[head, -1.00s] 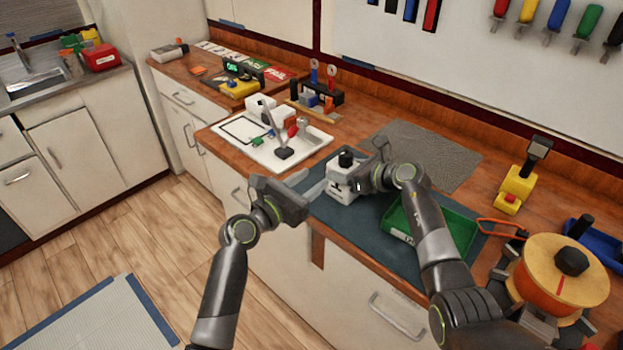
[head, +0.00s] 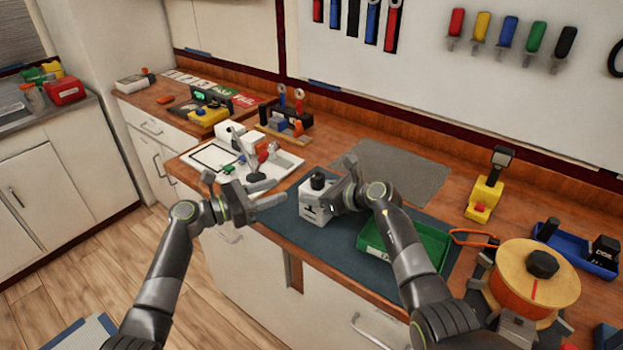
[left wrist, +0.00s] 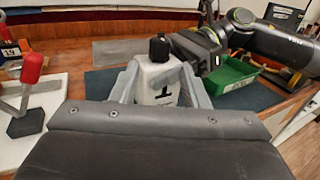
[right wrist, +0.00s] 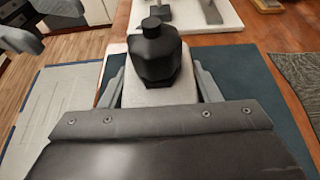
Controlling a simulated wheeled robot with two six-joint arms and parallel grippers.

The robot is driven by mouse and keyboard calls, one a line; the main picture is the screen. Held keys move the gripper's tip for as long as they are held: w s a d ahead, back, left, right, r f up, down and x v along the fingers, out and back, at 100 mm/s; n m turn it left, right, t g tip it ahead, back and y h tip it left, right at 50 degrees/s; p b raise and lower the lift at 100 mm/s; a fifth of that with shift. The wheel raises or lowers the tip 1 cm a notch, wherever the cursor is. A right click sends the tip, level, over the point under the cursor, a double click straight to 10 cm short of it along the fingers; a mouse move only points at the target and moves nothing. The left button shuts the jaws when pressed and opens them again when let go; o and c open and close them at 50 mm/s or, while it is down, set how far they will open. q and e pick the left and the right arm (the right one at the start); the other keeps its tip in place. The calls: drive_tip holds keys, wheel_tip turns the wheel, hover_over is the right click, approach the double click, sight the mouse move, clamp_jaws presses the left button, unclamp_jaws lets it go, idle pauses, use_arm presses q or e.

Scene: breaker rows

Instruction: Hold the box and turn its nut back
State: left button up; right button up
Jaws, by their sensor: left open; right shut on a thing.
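The white box (head: 311,211) stands upright on the dark mat, with the black nut (head: 317,181) on its top. My right gripper (head: 333,199) is shut on the box from the right. In the right wrist view its fingers lie on both sides of the box (right wrist: 160,94), and the nut (right wrist: 156,55) rises above them. My left gripper (head: 277,200) is open and empty, apart from the box on its left and pointing at it. In the left wrist view the box (left wrist: 158,86) and nut (left wrist: 159,47) show between the open fingers, beyond the tips.
A green tray (head: 373,246) sits right of the box under my right arm. A white tray (head: 283,166) with small parts lies behind my left gripper. A grey mat (head: 400,168) is bare at the back. An orange spool (head: 530,285) stands at right.

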sight(312, 180)
use_arm(q)
drive_tip(key=x, duration=1.1)
drive_tip(key=shift+s+a, duration=0.1)
drive_tip(key=c, duration=0.7)
drive_tip(key=shift+f+n+t+y, duration=0.1)
drive_tip(key=shift+n+t+y, duration=0.2)
drive_tip(key=shift+t, duration=0.1)
drive_tip(key=shift+s+n+t+y, duration=0.1)
drive_tip(key=shift+n+t+y, duration=0.3)
drive_tip(key=shift+n+t, duration=0.15)
drive_tip(key=o, duration=0.7)
